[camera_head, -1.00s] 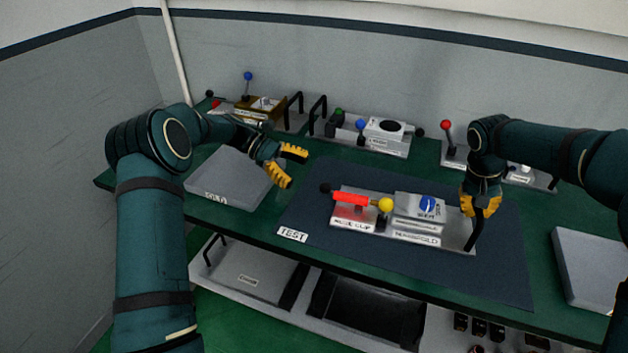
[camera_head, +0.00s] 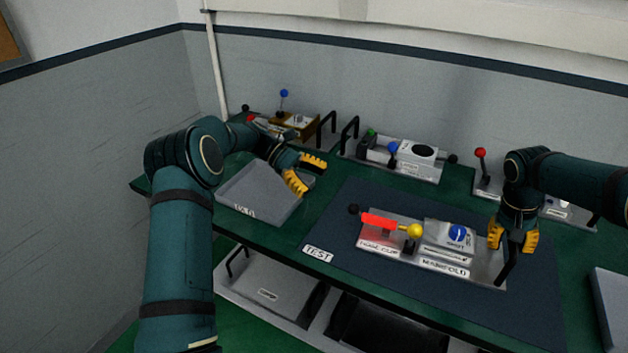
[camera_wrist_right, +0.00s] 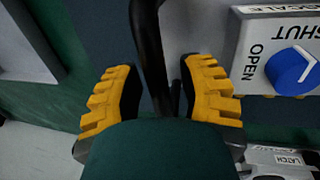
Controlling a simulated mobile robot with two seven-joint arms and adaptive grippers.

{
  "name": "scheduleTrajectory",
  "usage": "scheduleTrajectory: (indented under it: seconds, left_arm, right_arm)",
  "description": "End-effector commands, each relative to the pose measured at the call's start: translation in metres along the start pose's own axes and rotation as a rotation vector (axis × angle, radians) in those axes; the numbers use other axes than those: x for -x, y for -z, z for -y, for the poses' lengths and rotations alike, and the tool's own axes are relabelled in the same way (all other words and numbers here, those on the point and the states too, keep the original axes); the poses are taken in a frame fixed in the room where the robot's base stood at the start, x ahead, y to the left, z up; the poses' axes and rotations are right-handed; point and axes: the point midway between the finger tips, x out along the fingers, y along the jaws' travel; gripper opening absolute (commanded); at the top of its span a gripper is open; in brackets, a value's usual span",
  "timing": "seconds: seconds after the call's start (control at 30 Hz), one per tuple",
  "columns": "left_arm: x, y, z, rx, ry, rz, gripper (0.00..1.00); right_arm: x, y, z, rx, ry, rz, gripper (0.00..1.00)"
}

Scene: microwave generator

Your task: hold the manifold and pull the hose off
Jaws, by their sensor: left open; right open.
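The manifold (camera_head: 436,252) is a grey block with a blue knob on a grey base plate (camera_head: 486,272), on the dark mat. It shows partly in the right wrist view (camera_wrist_right: 252,50), its knob near OPEN. A red bar (camera_head: 379,221) lies left of it, with a yellow ball (camera_head: 414,230) at its right end. I cannot tell which part is the hose. A black upright handle (camera_head: 507,268) stands at the plate's right end. My right gripper (camera_head: 512,243) is open, its fingers either side of this handle (camera_wrist_right: 150,50). My left gripper (camera_head: 314,175) is open and empty above a grey tray.
The grey tray (camera_head: 245,197) lies left of the mat (camera_head: 335,235). Fixtures with coloured knobs and black handles stand along the back, including a grey block with a black disc (camera_head: 418,152). Another grey panel (camera_head: 612,300) is at the right edge.

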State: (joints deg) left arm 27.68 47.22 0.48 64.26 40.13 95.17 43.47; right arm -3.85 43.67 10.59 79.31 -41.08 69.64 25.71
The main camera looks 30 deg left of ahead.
Motion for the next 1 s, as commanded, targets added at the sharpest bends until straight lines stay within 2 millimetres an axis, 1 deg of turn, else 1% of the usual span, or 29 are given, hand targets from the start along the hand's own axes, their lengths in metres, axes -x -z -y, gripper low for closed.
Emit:
scheduleTrajectory:
  seconds: [0.13,0.23,0.5,0.6,0.7,0.83,1.0]
  left_arm:
    - [0.0,0.0,0.0,0.0,0.0,0.0,0.63]
    - [0.0,0.0,0.0,0.0,0.0,0.0,0.63]
    - [0.0,0.0,0.0,0.0,0.0,0.0,0.63]
    - [0.0,0.0,0.0,0.0,0.0,0.0,0.63]
    - [0.0,0.0,0.0,0.0,0.0,0.0,0.63]
    - [0.0,0.0,0.0,0.0,0.0,0.0,0.63]
    - [0.0,0.0,0.0,0.0,0.0,0.0,0.63]
  right_arm:
    - [0.006,0.0,0.0,0.0,0.0,-0.001,0.39]
    - [0.019,0.0,0.0,0.0,0.0,-0.002,0.39]
    - [0.074,0.001,0.0,0.0,0.001,-0.005,0.39]
    - [0.092,0.001,0.001,0.0,0.0,-0.004,0.39]
    - [0.105,0.001,0.0,0.0,0.0,-0.002,0.39]
    - [0.116,0.0,0.0,0.0,0.0,0.0,0.39]
    - [0.12,0.0,0.0,0.0,0.0,0.0,0.39]
